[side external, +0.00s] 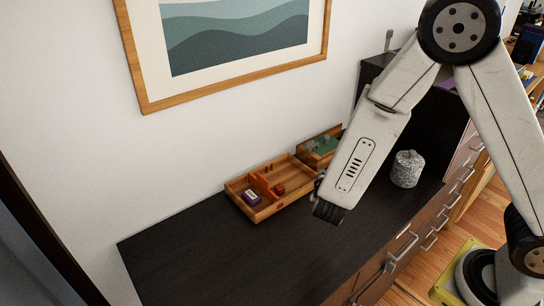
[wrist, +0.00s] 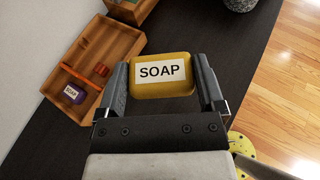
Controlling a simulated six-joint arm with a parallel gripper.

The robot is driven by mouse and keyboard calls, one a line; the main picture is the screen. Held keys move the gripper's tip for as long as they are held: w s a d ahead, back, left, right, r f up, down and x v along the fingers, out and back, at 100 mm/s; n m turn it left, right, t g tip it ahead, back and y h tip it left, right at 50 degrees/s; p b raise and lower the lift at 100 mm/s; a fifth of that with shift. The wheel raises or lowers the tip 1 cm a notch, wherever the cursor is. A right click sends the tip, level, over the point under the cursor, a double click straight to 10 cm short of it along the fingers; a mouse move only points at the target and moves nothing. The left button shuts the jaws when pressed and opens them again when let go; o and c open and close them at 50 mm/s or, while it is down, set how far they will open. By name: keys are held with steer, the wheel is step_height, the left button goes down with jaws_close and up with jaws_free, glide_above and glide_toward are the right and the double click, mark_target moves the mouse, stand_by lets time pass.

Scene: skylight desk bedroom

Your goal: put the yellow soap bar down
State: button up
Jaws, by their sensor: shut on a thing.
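In the wrist view a yellow soap bar (wrist: 162,88) with a white "SOAP" label sits between the two fingers of my gripper (wrist: 162,72). The gripper is shut on its two ends. In the side view my gripper (side external: 328,211) points down over the dark dresser top, to the right of the wooden tray; the yellow bar cannot be made out there. I cannot tell how high the bar is above the surface.
The divided wooden tray (side external: 284,205) holds a purple labelled block (side external: 252,196) and a small red thing (side external: 279,189). A wooden box with green inside (side external: 322,147) and a speckled lidded jar (side external: 407,169) stand farther right. The dark dresser top (side external: 200,255) is bare at front left.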

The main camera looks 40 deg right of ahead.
steer(key=w+a+r+n+t+y, duration=0.1)
steer(key=w+r+n+t+y, duration=0.4)
steer(key=r, duration=0.8)
steer(key=shift+w+a+n+y, duration=0.2)
steer(key=shift+w+n+y, duration=0.9)
steer(key=shift+w+n, duration=0.4)
steer(key=shift+w, duration=0.1)
steer(key=s+a+f, duration=0.3)
steer(key=s+f, duration=0.3)
steer(key=f, duration=0.3)
steer(key=s+a+f+m+h, duration=0.1)
steer(key=s+a+f, duration=0.2)
steer(key=s+f, duration=0.4)
step_height(320, 180, down, 2)
steer(key=shift+a+f, duration=0.1)
steer(key=shift+a, duration=0.05)
